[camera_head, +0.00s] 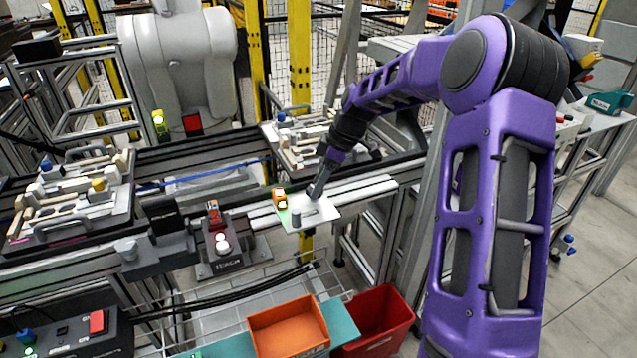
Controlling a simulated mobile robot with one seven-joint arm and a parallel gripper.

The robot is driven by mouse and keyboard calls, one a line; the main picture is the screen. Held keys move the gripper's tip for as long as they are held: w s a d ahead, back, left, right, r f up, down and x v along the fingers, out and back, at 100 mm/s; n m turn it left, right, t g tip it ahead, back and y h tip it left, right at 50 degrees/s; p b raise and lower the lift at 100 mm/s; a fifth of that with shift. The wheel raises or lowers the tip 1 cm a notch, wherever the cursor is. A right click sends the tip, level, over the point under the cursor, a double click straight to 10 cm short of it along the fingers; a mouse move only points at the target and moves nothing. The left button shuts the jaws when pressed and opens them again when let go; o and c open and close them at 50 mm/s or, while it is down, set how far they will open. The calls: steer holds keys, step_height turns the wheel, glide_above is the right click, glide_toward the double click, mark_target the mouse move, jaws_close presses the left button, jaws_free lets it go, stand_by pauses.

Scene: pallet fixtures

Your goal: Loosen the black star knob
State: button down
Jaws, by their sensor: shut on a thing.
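My gripper (314,195) points down over a small light plate (322,215) in the middle of the view. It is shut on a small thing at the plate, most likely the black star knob. The fingers hide it and it is too small to make out clearly. A short grey post (296,217) stands on the plate just left of my fingertips.
Pallets with light parts stand on the conveyor at left (75,195) and behind my gripper (290,150). Below are an orange bin (290,328) and a red bin (385,318).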

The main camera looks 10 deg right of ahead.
steer(key=shift+c, duration=1.5)
jaws_free()
steer(key=p+v, duration=0.2)
steer(key=v, duration=1.5)
steer(key=shift+r, duration=0.2)
steer(key=shift+d, duration=0.1)
